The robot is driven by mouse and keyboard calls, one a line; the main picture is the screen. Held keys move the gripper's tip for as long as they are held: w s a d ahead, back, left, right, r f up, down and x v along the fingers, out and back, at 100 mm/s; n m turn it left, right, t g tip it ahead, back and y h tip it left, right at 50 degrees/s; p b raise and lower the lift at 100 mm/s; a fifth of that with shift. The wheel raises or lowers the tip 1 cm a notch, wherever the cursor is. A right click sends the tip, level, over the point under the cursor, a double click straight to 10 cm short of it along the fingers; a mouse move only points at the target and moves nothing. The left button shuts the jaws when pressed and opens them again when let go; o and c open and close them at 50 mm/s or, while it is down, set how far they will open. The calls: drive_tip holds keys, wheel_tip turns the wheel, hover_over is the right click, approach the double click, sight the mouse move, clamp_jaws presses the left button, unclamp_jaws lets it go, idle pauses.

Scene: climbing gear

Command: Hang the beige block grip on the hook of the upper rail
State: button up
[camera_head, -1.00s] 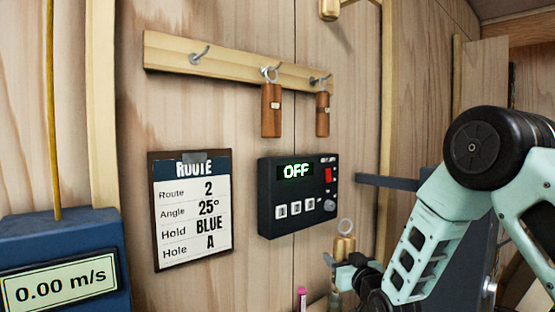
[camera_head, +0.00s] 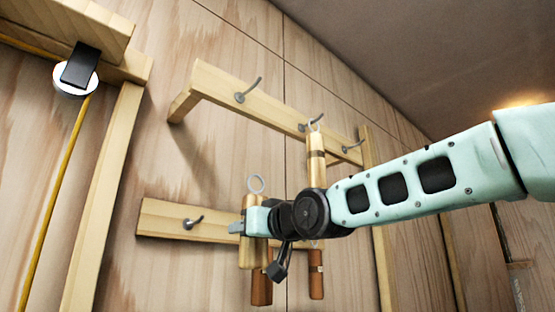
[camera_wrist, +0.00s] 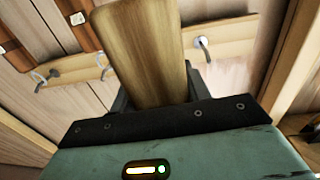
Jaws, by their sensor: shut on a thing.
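The beige block grip (camera_head: 247,252) is held upright in my gripper (camera_head: 246,228), its metal ring (camera_head: 255,184) at the top. In the head view it is in front of the lower rail, below and left of the upper rail (camera_head: 275,112). The upper rail has a bare left hook (camera_head: 243,96) and a bare right hook (camera_head: 348,147).
The lower rail (camera_head: 160,215) has a bare left hook (camera_head: 190,222). Brown grips (camera_head: 262,288) (camera_head: 316,280) hang lower, partly behind my gripper. A post (camera_head: 105,190) with a yellow cord (camera_head: 58,195) stands at left.

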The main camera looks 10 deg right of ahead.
drive_tip(key=s+d+r+y+p, duration=0.1)
drive_tip(key=s+d+r+p, duration=0.15)
drive_tip(key=s+r, duration=1.55)
drive_tip(key=f+p+x, duration=0.1)
drive_tip(key=x, duration=0.9)
drive_tip(key=shift+w+d+f+n+g+p, duration=0.25)
drive_tip(key=shift+w+n+g+p, duration=0.05)
drive_tip(key=shift+n+p, duration=0.1)
drive_tip(key=o, duration=1.1)
drive_tip(key=shift+f, duration=0.1)
